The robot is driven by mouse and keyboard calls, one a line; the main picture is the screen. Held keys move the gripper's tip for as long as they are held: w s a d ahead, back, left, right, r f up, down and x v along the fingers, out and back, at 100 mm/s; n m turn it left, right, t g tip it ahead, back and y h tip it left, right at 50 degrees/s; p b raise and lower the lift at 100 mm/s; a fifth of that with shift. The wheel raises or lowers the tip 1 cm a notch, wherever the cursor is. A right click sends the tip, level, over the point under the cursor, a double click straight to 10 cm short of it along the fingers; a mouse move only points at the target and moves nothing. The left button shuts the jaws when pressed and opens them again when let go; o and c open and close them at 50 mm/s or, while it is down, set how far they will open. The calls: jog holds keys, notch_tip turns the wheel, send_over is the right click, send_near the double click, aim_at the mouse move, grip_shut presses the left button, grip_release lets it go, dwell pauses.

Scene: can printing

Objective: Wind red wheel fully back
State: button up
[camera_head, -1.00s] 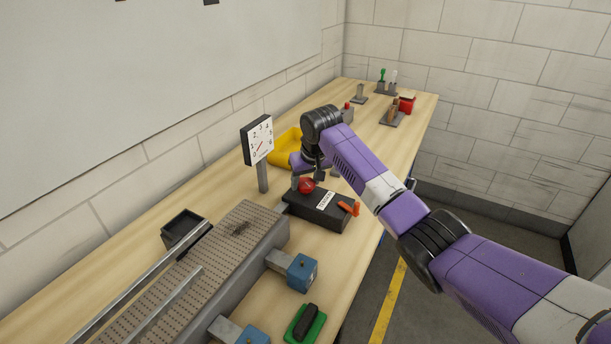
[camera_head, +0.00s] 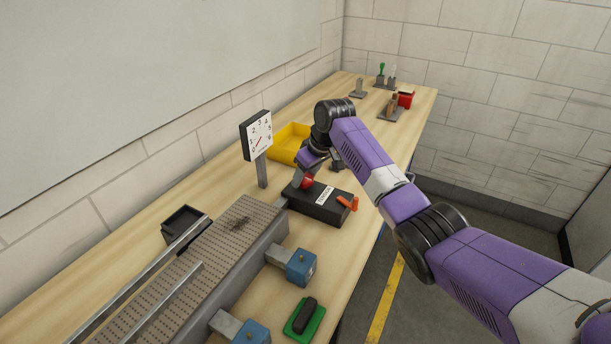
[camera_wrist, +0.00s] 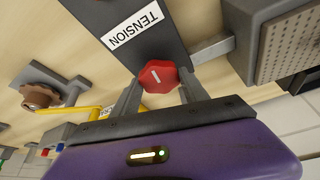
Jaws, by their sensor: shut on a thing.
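The red wheel (camera_head: 307,182) is on the black box labelled TENSION (camera_head: 325,207). In the wrist view the red wheel (camera_wrist: 158,77) has a faceted rim and a white mark on its face. My gripper (camera_wrist: 160,86) has one finger on each side of the wheel and is shut on it. In the head view my gripper (camera_head: 304,176) comes down over the box, and its fingers partly hide the wheel. A gauge (camera_head: 258,136) on a post behind the box has a red needle pointing to the lower left, near the low numbers.
A perforated grey bed (camera_head: 232,232) with rails lies in front. A yellow bin (camera_head: 290,143) stands behind. Blue blocks (camera_head: 301,268) and a green-based black piece (camera_head: 304,318) are near the front edge.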

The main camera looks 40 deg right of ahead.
jog(key=shift+r, duration=0.1)
jog(key=o, duration=1.4)
jog(key=shift+c, duration=0.2)
jog(key=b+v, duration=0.1)
jog(key=v, duration=0.6)
jog(key=shift+s+r, duration=0.2)
jog(key=shift+r, duration=0.1)
jog(key=shift+w, duration=0.1)
